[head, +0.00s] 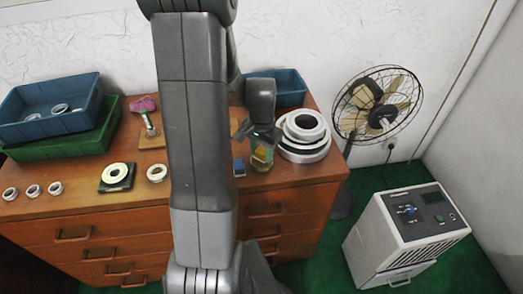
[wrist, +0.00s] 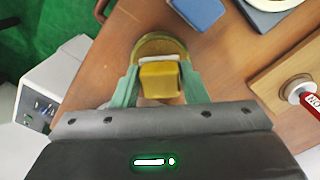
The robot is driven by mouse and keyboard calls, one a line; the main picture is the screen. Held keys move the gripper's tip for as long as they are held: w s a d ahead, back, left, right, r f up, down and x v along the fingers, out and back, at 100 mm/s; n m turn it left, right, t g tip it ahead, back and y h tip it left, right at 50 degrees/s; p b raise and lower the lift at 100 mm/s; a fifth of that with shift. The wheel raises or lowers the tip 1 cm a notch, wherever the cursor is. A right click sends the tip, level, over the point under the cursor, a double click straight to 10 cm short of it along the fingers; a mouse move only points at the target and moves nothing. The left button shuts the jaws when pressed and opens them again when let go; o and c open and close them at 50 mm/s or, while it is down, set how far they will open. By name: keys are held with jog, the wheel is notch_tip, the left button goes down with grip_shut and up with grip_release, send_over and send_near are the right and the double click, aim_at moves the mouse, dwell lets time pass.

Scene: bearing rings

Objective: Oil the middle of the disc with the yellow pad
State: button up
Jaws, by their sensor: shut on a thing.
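My gripper (wrist: 160,88) is shut on the yellow pad (wrist: 160,80), with one pale green finger on each side. The pad is right over or inside a round glass jar (wrist: 150,42) with yellowish contents; I cannot tell if it touches them. In the head view the jar (head: 262,156) stands near the dresser's right front, with my gripper (head: 256,132) just above it. The cream disc (head: 115,173), with a dark centre, lies on a black square plate (head: 104,187) at the left front. Part of that plate (wrist: 258,20) shows in the wrist view.
A blue block (head: 239,168) lies just left of the jar, and stacked rings (head: 303,150) stand right of it. Loose rings (head: 33,190) and a green crate (head: 60,148) are at left. My arm hides the middle.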

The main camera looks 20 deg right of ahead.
aim_at(262, 151)
jog(key=shift+f+b, duration=0.5)
jog(key=shift+f, duration=0.1)
dwell(1.5)
jog(key=shift+r+p, duration=2.7)
jog(key=shift+r, duration=0.9)
jog(key=shift+s+f, duration=0.1)
